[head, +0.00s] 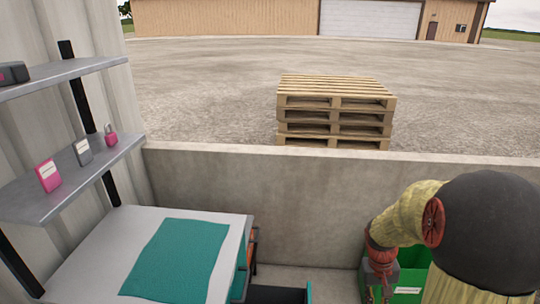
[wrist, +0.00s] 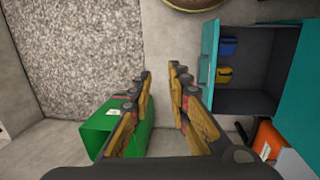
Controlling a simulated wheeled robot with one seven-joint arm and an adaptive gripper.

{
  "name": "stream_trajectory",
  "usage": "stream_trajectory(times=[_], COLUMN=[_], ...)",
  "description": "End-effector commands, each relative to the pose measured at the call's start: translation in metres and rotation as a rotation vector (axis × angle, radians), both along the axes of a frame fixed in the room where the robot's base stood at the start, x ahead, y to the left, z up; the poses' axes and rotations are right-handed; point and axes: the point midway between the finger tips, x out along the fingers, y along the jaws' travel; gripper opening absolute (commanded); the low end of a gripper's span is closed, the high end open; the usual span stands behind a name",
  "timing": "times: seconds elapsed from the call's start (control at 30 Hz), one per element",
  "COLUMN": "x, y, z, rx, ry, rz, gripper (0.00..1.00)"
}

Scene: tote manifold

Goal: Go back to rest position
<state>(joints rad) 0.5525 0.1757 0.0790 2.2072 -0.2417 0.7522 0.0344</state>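My gripper (wrist: 161,78) shows in the wrist view with its two fingers apart and nothing between them. In the head view my gripper (head: 378,285) hangs at the lower right, in front of a green bin (head: 409,275), and the frame edge cuts off its lower end. In the wrist view the green bin (wrist: 99,136) lies behind the left finger, which hides part of it. I cannot tell the gripper's height above it.
A low concrete wall (head: 290,190) runs behind the bin. A table (head: 85,250) with a teal mat (head: 176,258) and shelves (head: 85,175) with locks stand left. A teal-sided container (wrist: 210,45) at right holds a blue item (wrist: 227,46) and a yellow item (wrist: 224,75).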

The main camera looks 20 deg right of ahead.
Motion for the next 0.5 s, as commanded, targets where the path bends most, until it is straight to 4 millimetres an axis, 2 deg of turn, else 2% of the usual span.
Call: stream_trajectory(times=[0.03,0.1,0.3,0.5], x=[-0.003,-0.008,-0.026,-0.041], y=[0.019,0.044,0.111,0.166], z=[0.021,0.042,0.097,0.143], rx=[0.005,0.019,0.049,0.061], ry=[-0.016,-0.036,-0.116,-0.243], rz=[0.014,0.029,0.075,0.142], gripper=[0.18,0.18,0.18,0.18])
